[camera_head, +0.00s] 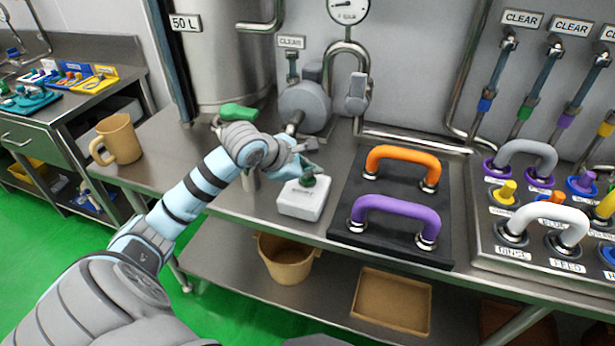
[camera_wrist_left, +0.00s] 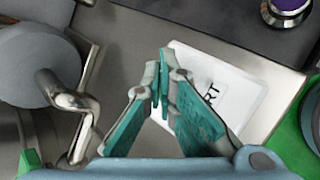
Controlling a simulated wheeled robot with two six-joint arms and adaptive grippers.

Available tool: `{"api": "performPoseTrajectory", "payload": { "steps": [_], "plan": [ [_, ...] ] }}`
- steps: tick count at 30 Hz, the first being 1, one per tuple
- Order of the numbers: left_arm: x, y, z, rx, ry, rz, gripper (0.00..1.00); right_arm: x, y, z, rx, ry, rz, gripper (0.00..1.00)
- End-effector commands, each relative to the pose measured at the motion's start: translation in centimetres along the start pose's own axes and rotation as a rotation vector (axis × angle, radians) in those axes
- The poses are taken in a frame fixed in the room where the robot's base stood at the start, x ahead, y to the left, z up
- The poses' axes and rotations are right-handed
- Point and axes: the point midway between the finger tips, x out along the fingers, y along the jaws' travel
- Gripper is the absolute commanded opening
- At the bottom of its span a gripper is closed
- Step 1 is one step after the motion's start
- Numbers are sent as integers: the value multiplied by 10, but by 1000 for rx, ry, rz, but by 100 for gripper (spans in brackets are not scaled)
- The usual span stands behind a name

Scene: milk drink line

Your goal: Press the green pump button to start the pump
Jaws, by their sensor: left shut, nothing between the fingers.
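The white button box (camera_head: 301,200) stands on the steel bench, left of the black board. Its green button (camera_head: 308,181) is on top, partly covered by my gripper. My left gripper (camera_head: 311,171) reaches in from the left and points down at the button, its tips at or just above it; I cannot tell whether they touch. In the left wrist view the fingers (camera_wrist_left: 163,62) are shut and empty over the white box (camera_wrist_left: 235,82), whose label shows only the letters "RT". The button is hidden behind the fingers there. My right gripper is not in view.
An orange handle (camera_head: 404,160) and a purple handle (camera_head: 395,210) stand on the black board (camera_head: 350,185) just right. The grey pump (camera_head: 305,108) and pipes are behind. A beige mug (camera_head: 118,139) stands left. A valve panel (camera_head: 520,254) is far right.

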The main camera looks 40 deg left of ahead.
Motion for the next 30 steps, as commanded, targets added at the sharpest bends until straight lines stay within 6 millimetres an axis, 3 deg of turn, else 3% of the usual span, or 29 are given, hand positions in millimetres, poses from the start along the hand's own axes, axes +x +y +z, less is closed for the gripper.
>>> {"api": "performPoseTrajectory", "payload": {
  "steps": [10, 30],
  "plan": [
    [3, -2, -2, 0, 0, 0, 0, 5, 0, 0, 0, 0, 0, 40],
    [-11, 8, 8, 0, 0, 0, 0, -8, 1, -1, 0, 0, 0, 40]
  ]
}}
